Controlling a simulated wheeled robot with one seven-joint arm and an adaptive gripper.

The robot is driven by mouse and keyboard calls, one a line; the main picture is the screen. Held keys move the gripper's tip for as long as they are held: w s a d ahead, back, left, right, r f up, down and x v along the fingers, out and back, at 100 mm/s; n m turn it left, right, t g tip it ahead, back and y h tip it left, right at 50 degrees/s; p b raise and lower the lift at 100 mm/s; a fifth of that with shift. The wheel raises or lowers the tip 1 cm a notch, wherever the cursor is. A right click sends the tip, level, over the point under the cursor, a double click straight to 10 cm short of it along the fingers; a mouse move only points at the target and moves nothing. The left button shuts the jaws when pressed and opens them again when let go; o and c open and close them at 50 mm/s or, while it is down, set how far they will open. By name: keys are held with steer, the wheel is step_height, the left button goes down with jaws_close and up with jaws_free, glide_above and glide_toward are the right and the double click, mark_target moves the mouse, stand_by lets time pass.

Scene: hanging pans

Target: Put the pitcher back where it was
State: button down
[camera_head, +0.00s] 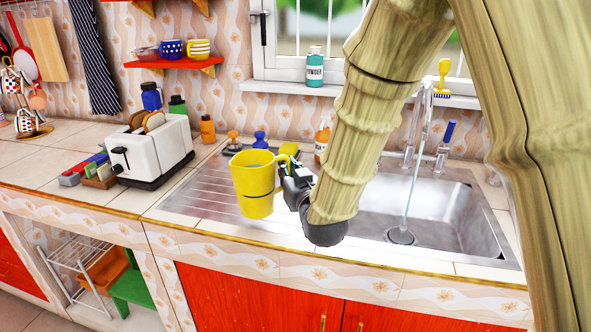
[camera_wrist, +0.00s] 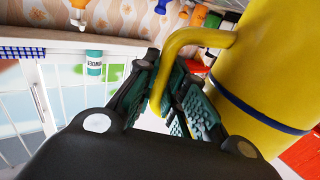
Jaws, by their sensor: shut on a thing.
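The yellow pitcher (camera_head: 254,184) is upright in the head view, in front of the steel drainboard left of the sink. My gripper (camera_head: 291,182) is at its right side, shut on the pitcher's handle. In the wrist view, the pitcher's body (camera_wrist: 270,70) fills the upper right and has a dark blue band. Its yellow handle passes between the green-padded fingers of my gripper (camera_wrist: 172,100). Whether the pitcher's base touches the drainboard or hangs above it, I cannot tell.
Water runs from the tap (camera_head: 424,110) into the sink basin (camera_head: 440,205) on the right. A white toaster (camera_head: 150,150) stands left on the counter. Small bottles, an orange soap bottle (camera_head: 322,140) and a yellow sponge (camera_head: 289,149) stand behind the pitcher. The drainboard's left part (camera_head: 195,190) is clear.

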steer(key=shift+w+d+f+p, duration=0.15)
steer(key=shift+w+d+f, duration=0.45)
steer(key=shift+w, duration=0.9)
steer(key=shift+w+d+f+p, duration=0.3)
steer(key=shift+w+f, duration=0.45)
steer(key=shift+w, duration=0.7)
steer(key=shift+w+d+f+p, duration=0.1)
steer(key=shift+w+d+f, duration=0.5)
steer(key=shift+w, duration=0.9)
steer(key=shift+a+f, duration=0.1)
steer(key=shift+f, duration=0.05)
steer(key=shift+f, duration=0.1)
steer(key=c, duration=1.5)
jaws_free()
steer(key=b+v, duration=0.1)
steer(key=v, duration=1.1)
